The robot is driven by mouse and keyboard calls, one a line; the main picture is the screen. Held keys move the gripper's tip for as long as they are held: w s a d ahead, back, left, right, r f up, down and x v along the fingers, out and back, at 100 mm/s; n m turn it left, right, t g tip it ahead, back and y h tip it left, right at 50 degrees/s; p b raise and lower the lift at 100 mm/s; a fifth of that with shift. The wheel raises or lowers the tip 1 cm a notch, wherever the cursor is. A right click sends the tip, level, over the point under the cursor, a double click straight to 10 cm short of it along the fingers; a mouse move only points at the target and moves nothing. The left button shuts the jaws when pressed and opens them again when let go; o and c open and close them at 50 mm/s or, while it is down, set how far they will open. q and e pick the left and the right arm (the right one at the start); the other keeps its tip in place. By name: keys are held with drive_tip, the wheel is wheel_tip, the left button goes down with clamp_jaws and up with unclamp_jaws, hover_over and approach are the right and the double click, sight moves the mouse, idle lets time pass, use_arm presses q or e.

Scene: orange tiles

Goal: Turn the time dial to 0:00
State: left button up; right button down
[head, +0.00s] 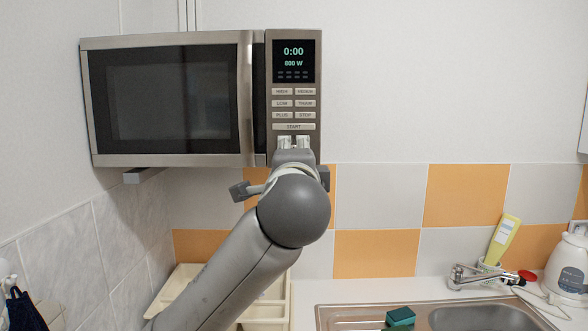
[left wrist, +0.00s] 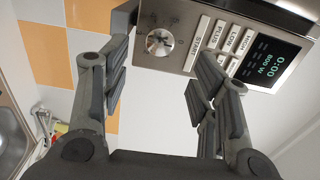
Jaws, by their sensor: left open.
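The microwave (head: 165,50) is mounted on the wall at the upper left of the head view. Its display (head: 293,61) reads 0:00 and 800 W; it also shows in the left wrist view (left wrist: 268,62). The round metal time dial (left wrist: 160,42) sits below the START button in the left wrist view. Neither finger appears to touch the dial. My right gripper is not in view.
The microwave door (head: 170,95) is shut. Below are a sink (head: 475,318) with a green sponge (head: 400,316), a faucet (head: 475,275), a yellow-green bottle (head: 504,238) and a white kettle (head: 568,265). A cream rack (head: 265,310) stands behind my arm. The wall right of the microwave is clear.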

use_arm(q)
drive_tip(key=shift+s, duration=2.1)
